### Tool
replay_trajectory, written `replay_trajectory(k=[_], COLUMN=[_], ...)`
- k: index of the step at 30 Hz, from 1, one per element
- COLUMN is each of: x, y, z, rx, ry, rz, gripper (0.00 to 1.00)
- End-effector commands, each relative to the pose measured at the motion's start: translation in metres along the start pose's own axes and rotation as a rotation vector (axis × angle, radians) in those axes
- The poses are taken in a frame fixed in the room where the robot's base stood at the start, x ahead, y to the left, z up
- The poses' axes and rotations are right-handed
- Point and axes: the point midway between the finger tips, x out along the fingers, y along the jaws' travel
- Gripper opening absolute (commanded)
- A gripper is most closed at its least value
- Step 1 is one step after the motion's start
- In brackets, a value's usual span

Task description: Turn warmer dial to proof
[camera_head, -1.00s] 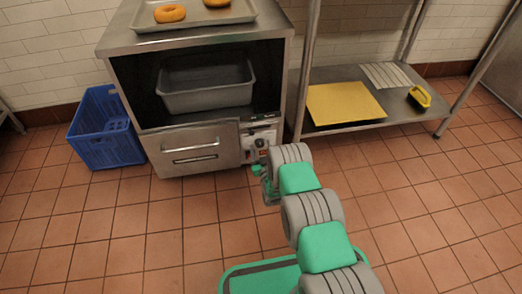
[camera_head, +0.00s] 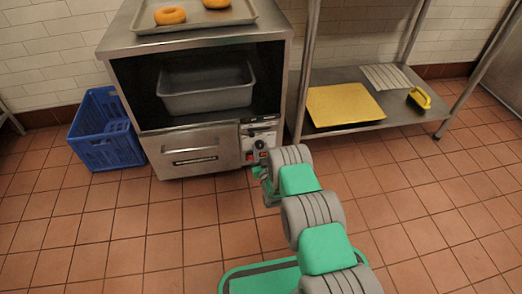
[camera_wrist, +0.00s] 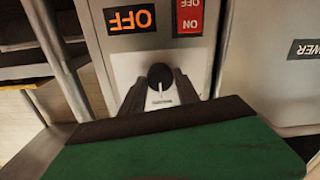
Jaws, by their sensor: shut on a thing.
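The warmer dial (camera_wrist: 160,75) is a round black knob with a white pointer line on a pale plate; in the wrist view the pointer runs down the picture. Small print below it is unreadable. My gripper (camera_wrist: 159,82) has its two dark fingers shut on the dial, one on each side. In the head view my gripper (camera_head: 260,175) is at the lower front of the warmer's control panel (camera_head: 259,137), and the contact is too small to make out. The warmer (camera_head: 126,90) is a steel cabinet with a drawer below an open bay.
An upside-down OFF label (camera_wrist: 129,19) and a red switch (camera_wrist: 190,16) sit above the dial in the wrist view. A grey pan (camera_head: 205,98) is in the bay. A blue crate (camera_head: 105,150) stands left and a steel shelf (camera_head: 390,112) right. Floor in front is clear.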

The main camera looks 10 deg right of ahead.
Motion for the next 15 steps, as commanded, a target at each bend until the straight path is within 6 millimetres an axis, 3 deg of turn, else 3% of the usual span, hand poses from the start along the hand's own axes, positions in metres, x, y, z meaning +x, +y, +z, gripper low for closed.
replay_trajectory(k=[8, 15], x=[0.0000, 0.0003], y=[0.0002, 0.0004], z=[-0.0003, -0.0006], rx=[-0.057, -0.208], ry=[0.001, 0.001], rz=[0.000, 0.000], gripper=[0.00, 0.00])
